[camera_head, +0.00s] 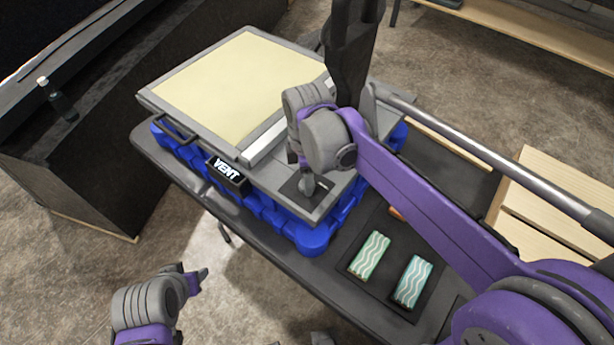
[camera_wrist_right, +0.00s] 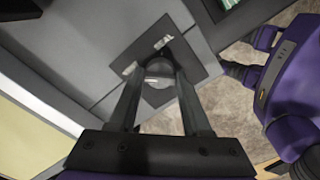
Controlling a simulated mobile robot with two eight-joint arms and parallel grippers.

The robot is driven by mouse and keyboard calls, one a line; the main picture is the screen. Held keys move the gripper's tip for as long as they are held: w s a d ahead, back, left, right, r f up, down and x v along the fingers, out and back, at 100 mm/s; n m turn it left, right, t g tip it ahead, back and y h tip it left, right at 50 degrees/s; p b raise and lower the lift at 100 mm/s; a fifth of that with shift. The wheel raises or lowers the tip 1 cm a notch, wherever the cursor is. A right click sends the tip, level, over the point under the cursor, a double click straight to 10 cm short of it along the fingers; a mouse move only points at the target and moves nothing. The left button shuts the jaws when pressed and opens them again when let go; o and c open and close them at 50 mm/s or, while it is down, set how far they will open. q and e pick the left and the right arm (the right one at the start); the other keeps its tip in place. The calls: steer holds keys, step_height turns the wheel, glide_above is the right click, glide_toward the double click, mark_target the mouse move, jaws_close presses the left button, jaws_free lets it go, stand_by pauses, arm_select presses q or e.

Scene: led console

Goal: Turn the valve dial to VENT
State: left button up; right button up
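White labels on the plate are too small or partly hidden to read. In the head view my right gripper (camera_head: 307,186) reaches down to this plate and hides the dial. My left gripper (camera_head: 198,279) is low left, away from the console.
The console stands on a blue base (camera_head: 312,236) on a dark table (camera_head: 262,252). Two wavy-striped blocks, green (camera_head: 370,255) and teal (camera_head: 413,282), lie on the table to the right. Wooden slats (camera_head: 545,205) are beyond. A dark bottle (camera_head: 58,99) is at far left.

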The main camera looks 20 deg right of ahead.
steer(key=o, duration=0.4)
step_height(320, 180, up, 11)
steer(key=shift+p, duration=0.35)
steer(key=shift+f, duration=0.1)
stand_by(0.4)
steer(key=s+d+f+m, duration=0.1)
steer(key=s+f+m, duration=0.1)
steer(key=s+d+f+m+t, duration=0.1)
steer(key=s+f+m, duration=0.1)
steer(key=m, duration=0.1)
steer(key=s+d+f+m+t, duration=0.1)
steer(key=s+f+m, duration=0.1)
steer(key=shift+d, duration=0.25)
steer(key=s+d+f+m+t, duration=0.3)
steer(key=s+f+m, duration=0.4)
steer(key=f+m, duration=0.2)
steer(key=shift+s+f+m, duration=0.25)
steer(key=shift+s+m, duration=0.1)
steer(key=shift+m, duration=0.05)
